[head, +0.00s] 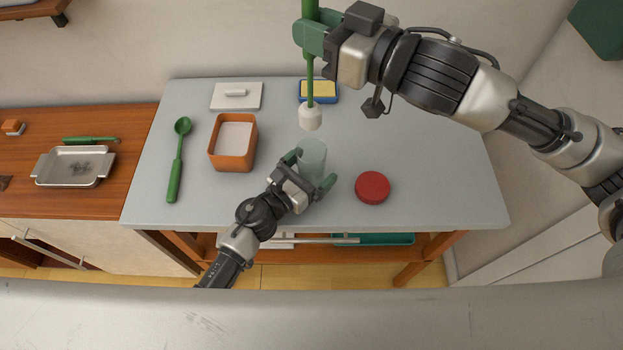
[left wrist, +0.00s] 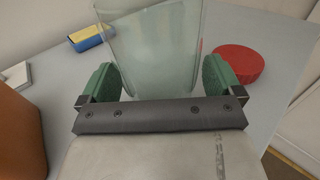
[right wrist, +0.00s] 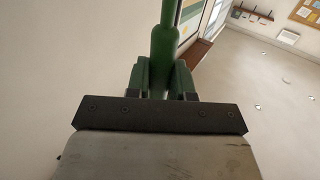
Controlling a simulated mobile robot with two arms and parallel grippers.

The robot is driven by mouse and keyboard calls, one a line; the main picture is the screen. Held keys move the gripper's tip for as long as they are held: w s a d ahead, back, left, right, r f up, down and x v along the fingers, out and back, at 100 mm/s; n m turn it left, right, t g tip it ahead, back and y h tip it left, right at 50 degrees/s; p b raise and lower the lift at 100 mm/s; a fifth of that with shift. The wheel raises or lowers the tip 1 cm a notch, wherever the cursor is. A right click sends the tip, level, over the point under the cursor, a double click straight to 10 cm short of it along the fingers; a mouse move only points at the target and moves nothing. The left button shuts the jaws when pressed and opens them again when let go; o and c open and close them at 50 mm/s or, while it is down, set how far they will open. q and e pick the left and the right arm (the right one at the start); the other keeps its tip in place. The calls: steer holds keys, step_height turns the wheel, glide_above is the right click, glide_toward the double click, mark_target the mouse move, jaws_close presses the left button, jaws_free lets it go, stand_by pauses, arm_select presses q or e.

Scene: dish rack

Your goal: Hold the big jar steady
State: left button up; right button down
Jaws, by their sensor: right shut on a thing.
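The big jar (head: 312,152) is clear glass and stands upright on the grey table top. My left gripper (head: 308,172) is open around it, one green finger on each side. In the left wrist view the jar (left wrist: 158,45) stands between the fingers, with a small gap showing at each side. My right gripper (head: 309,37) is shut on the green handle of a bottle brush (head: 310,80). The brush hangs upright, and its white head (head: 310,119) appears above the jar. In the right wrist view the green handle (right wrist: 164,50) sits between the fingers.
A red lid (head: 372,187) lies right of the jar. The table's right side is clear.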

arm_select(q)
steer(key=v, duration=1.2)
steer(key=shift+a, duration=0.1)
